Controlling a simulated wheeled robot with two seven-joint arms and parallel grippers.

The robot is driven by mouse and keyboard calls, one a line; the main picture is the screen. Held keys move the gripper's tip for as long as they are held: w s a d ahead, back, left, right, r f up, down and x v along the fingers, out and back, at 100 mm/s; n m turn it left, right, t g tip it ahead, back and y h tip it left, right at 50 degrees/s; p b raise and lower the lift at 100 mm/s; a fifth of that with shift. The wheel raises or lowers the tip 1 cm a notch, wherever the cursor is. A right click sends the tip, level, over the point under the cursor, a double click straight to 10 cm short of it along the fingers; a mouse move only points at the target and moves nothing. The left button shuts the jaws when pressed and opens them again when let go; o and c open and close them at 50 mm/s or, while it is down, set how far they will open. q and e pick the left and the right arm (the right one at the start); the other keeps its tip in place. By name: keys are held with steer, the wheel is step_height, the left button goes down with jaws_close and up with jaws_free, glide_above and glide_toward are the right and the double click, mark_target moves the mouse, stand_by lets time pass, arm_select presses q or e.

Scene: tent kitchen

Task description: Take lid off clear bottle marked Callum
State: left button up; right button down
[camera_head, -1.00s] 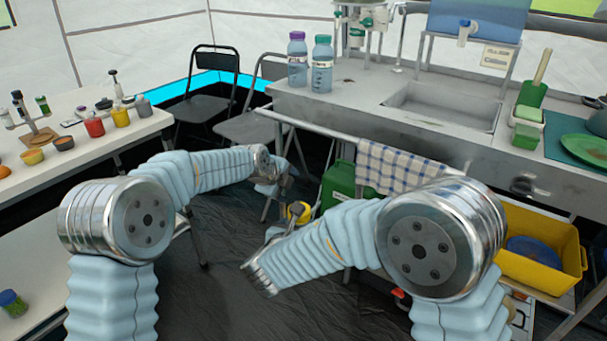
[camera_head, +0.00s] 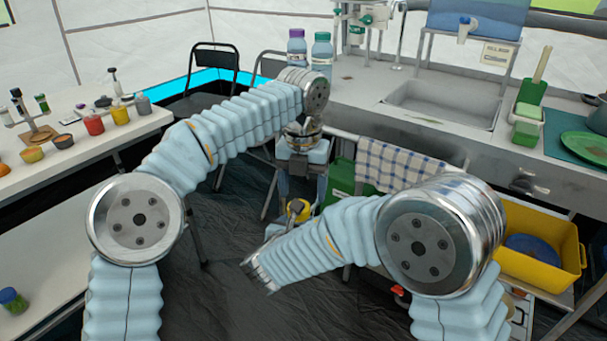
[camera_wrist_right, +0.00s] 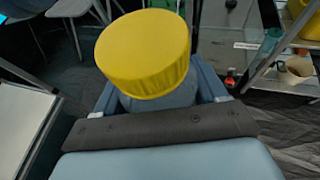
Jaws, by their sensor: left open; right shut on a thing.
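A yellow lid (camera_wrist_right: 145,52) tops a pale grey-blue body (camera_wrist_right: 158,98) in the right wrist view. My right gripper (camera_wrist_right: 162,88) is shut around that body, below the lid. No name can be read on it. In the head view the yellow lid (camera_head: 299,208) shows small below the counter front. My left gripper (camera_head: 302,188) is open and empty, pointing down just above the lid in the picture; the gap between them is hard to judge. A purple-lidded bottle (camera_head: 297,52) and a teal-lidded bottle (camera_head: 321,58) stand upright on the counter, their labels unreadable.
The steel counter (camera_head: 365,90) with a sink (camera_head: 440,104) lies ahead, a checked towel (camera_head: 400,166) on its front rail. A yellow crate (camera_head: 540,250) is at right. The side table (camera_head: 90,155) at left carries several jars. Folding chairs (camera_head: 207,85) stand behind.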

arm_select(q)
steer(key=shift+f, duration=2.15)
